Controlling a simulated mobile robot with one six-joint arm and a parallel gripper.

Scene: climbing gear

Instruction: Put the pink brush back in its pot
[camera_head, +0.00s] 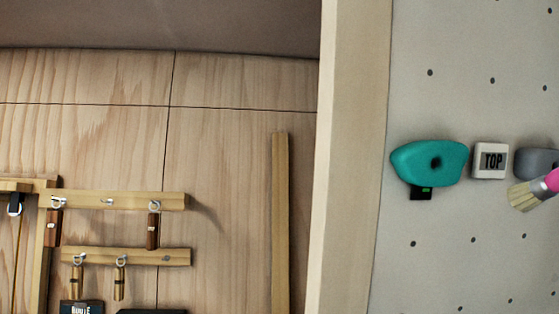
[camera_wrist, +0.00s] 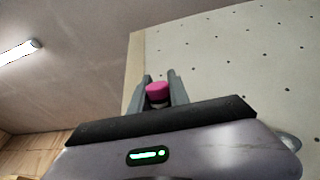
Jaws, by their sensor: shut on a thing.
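The pink brush (camera_head: 528,193) shows at the right edge of the head view, with pale bristles pointing left and down and a pink part running out of frame. In the wrist view a pink end of the brush (camera_wrist: 158,91) sits between the two fingers of my gripper (camera_wrist: 159,85), which is shut on it. In the head view my gripper is out of frame. The brush shows in front of the grey climbing wall. The pot is not seen in either view.
The climbing wall (camera_head: 470,270) carries a teal hold (camera_head: 430,162), a white "TOP" block (camera_head: 490,160) and a grey hold (camera_head: 537,161). At the left, wooden peg rails (camera_head: 125,200) with hanging items are on a wood-panelled wall. A ceiling light (camera_wrist: 20,52) shows in the wrist view.

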